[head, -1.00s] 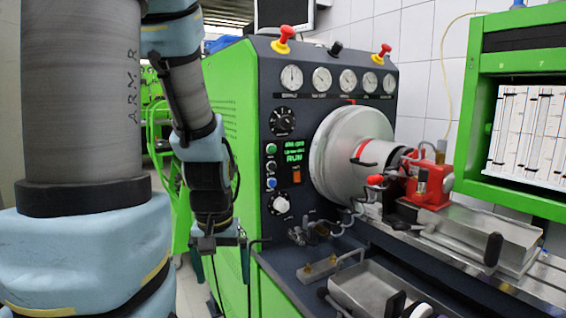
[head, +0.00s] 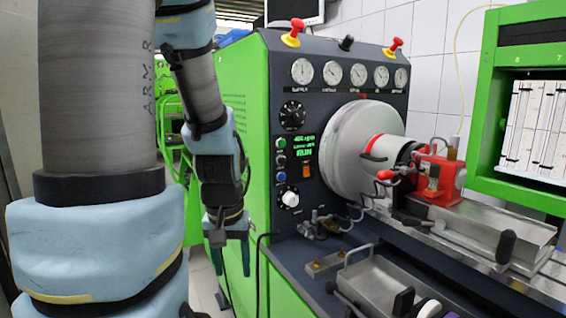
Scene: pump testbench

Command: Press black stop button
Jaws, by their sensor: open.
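The black button (head: 281,160) is a small dark round button on the dark front panel of the green test bench. It sits in a column between the green button (head: 281,143) above and the blue button (head: 281,177) below. My gripper (head: 230,270) hangs to the left of the panel, beside the bench's green side and lower than the buttons. Its two fingers point down, apart and empty. It is clear of the black button, which is small but unobstructed in the head view.
A white knob (head: 290,198) is below the buttons, and an orange switch (head: 306,171) is to their right. A lit green display (head: 304,146) reads RUN. The large metal drum (head: 350,145) juts out at right. Pipe fittings (head: 322,226) protrude below the panel.

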